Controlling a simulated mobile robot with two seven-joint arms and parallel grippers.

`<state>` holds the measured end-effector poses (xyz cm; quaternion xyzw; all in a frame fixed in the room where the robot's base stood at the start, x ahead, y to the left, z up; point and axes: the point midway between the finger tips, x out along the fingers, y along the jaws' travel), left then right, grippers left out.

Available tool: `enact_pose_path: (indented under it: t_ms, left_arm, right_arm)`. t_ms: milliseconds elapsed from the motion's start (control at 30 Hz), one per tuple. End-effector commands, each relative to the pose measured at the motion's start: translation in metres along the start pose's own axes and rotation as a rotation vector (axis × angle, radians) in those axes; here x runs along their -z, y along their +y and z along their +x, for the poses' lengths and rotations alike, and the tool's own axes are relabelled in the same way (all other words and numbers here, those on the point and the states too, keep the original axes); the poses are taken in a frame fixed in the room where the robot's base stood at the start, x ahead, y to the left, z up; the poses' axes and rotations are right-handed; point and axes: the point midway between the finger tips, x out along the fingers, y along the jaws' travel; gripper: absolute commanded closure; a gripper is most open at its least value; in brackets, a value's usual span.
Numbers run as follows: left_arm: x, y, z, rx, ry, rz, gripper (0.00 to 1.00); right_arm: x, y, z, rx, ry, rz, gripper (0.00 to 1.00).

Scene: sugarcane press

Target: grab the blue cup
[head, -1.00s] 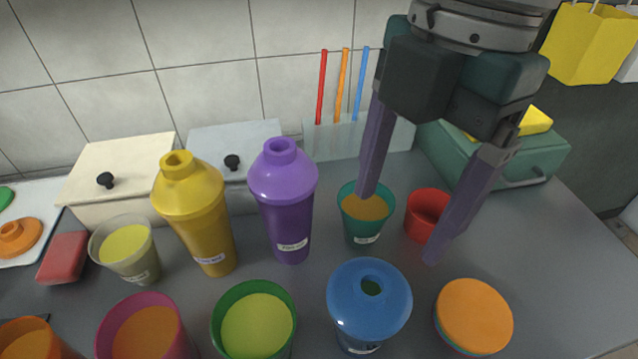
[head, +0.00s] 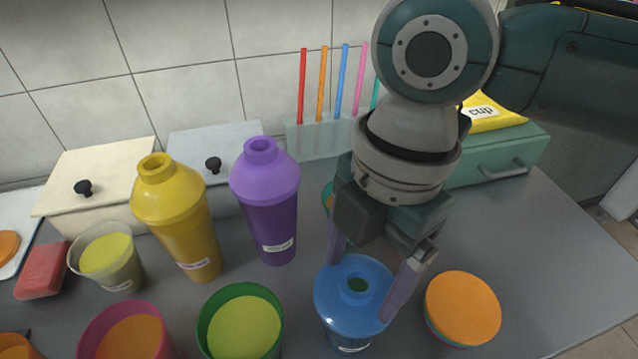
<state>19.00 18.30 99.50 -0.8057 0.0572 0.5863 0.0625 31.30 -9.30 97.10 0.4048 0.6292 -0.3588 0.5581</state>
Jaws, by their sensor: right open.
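The blue cup (head: 338,305) stands upright on the grey counter, with a domed blue lid that has a hole in its top. It is in the lower middle of the head view. My right gripper (head: 362,275) is open and points down at it. One finger is at the cup's far left side, partly hidden behind the lid, and the other is at its right side. Whether the fingers touch the cup cannot be told. My left gripper is not in view.
A purple shaker (head: 270,205) and a yellow shaker (head: 181,215) stand to the left. A green cup (head: 208,333) is close on the left, and an orange-topped container (head: 462,308) close on the right. A teal cup (head: 327,196) is mostly hidden behind my gripper. The right counter is clear.

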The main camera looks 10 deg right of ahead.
Motion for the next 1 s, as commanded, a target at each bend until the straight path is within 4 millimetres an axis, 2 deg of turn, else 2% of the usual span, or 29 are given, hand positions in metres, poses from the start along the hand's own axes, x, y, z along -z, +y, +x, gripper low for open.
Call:
enact_pose_path:
  t_ms: [67, 767, 1000]
  left_arm:
    - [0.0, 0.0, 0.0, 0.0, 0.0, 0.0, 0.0]
    - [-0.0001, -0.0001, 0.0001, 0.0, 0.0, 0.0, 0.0]
    - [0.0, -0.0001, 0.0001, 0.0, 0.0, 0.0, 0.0]
  right_arm:
    - [0.0, 0.0001, -0.0003, 0.0, 0.0, 0.0, 0.21]
    - [-0.0002, 0.0001, -0.0007, 0.0, 0.0, 0.0, 1.0]
    - [-0.0002, 0.0001, -0.0007, 0.0, 0.0, 0.0, 1.0]
